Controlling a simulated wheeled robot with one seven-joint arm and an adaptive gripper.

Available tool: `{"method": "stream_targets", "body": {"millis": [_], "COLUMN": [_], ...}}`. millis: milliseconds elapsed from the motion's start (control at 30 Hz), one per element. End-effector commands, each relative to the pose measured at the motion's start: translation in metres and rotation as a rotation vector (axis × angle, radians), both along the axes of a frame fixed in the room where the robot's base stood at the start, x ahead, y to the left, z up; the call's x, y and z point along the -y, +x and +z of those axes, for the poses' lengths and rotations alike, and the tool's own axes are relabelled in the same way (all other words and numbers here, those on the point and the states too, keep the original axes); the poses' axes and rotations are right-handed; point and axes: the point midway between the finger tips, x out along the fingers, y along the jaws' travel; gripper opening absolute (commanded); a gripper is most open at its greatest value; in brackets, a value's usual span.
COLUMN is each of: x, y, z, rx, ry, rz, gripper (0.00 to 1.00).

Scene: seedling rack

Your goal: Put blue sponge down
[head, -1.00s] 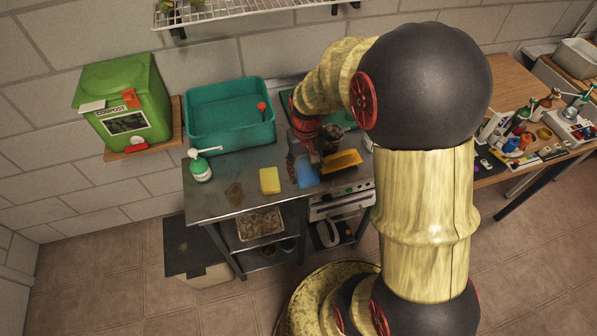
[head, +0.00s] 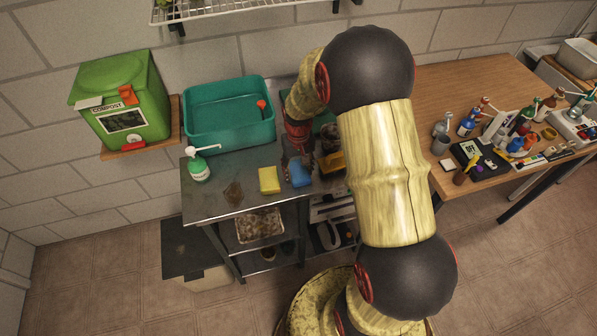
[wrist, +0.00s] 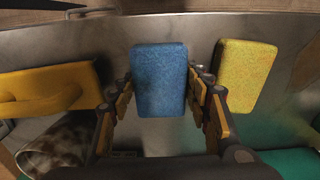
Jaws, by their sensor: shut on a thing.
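The blue sponge (head: 300,175) is at the front part of the metal table (head: 213,205), just right of the yellow sponge (head: 269,180). My gripper (head: 297,168) comes down over it from behind. In the wrist view the blue sponge (wrist: 160,80) sits between the two fingers of my gripper (wrist: 160,88), which is shut on it. The yellow sponge (wrist: 244,75) lies just outside the right finger there, with a narrow gap between it and the blue one. I cannot tell whether the blue sponge touches the tabletop or hangs slightly above it.
An orange-yellow tool (wrist: 45,90) lies left of my gripper in the wrist view. A green-white pump bottle (head: 198,167), a brown patch (head: 233,192) and a teal tub (head: 229,115) are on the table's left part. The front left corner is bare.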

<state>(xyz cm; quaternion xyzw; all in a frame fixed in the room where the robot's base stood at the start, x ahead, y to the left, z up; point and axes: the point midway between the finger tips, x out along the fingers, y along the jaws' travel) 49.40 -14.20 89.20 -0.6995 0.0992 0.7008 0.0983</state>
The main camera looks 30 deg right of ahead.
Motion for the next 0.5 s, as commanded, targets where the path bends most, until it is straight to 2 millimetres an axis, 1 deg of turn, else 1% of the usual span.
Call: {"method": "stream_targets", "body": {"millis": [100,233,267,500], "x": [0.0000,0.0000,0.0000,0.0000], "y": [0.0001,-0.0001,0.0000,-0.0001], "z": [0.0010,-0.0025,-0.0027,-0.0020], "rx": [0.000,0.000,0.000,0.000], "ry": [0.000,0.000,0.000,0.000], "rz": [0.000,0.000,0.000,0.000], "gripper": [0.24,0.24,0.48,0.62]}}
